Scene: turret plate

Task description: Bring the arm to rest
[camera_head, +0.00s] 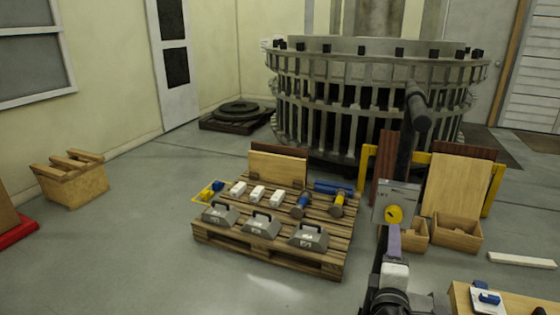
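My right arm comes in from the bottom edge, right of the middle, and points up and away. Its end, with my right gripper (394,243), is in front of a pale panel (396,190) with a yellow disc (394,214). I cannot tell whether the gripper touches the panel, and its fingers are not clear. My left arm and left gripper are not in view.
A wooden pallet (215,235) holds grey handled blocks (262,226), white blocks (257,193) and blue and yellow tools. A large round slatted metal structure (350,95) stands behind. Wooden boxes (455,232) stand at right, a table (462,298) at lower right.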

